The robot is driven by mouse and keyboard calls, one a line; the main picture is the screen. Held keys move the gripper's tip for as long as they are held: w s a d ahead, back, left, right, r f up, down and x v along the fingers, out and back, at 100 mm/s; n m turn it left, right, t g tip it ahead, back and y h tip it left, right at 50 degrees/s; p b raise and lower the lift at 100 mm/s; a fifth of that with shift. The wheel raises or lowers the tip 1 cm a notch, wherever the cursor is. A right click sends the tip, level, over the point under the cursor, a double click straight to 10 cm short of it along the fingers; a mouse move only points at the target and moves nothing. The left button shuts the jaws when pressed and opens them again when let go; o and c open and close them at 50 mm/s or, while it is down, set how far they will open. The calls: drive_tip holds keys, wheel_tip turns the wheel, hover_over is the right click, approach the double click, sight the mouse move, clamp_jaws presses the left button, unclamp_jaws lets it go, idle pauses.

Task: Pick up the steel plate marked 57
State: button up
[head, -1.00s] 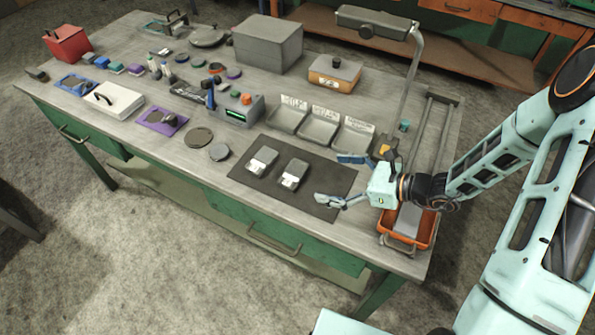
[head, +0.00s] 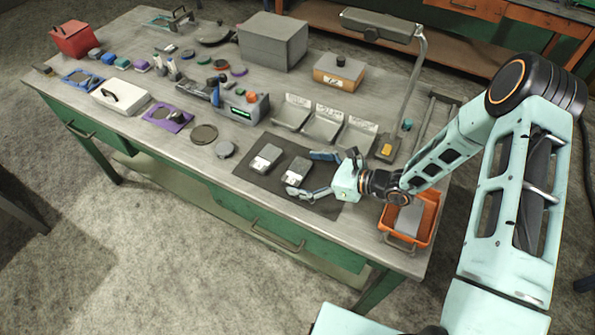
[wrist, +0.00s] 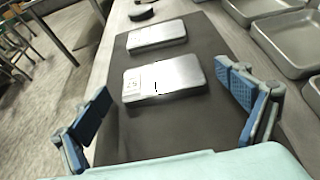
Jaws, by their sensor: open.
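Two grey steel plates with white labels lie flat on a dark mat (head: 328,206). The right plate (head: 297,170) is the nearer one in the wrist view (wrist: 178,78). Its label looks like two digits, turned round and too small to read surely. The left plate (head: 265,158) lies beyond it in the wrist view (wrist: 158,36); its label is unreadable. My gripper (head: 304,173) is open and empty at the right plate, fingers pointing toward it. In the wrist view my gripper (wrist: 163,81) has one finger off each side of this plate, not touching it.
Metal trays (head: 322,127) with labels stand behind the mat. An orange bin (head: 428,218) sits at the bench's right end, under my arm. A lamp (head: 385,24) rises behind. Round discs (head: 204,134) lie left of the mat. The mat's front part is clear.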

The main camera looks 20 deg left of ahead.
drive_tip(key=shift+c, duration=0.7)
drive_tip(key=c, duration=1.7)
drive_tip(key=shift+c, duration=0.2)
drive_tip(key=shift+r, duration=0.2)
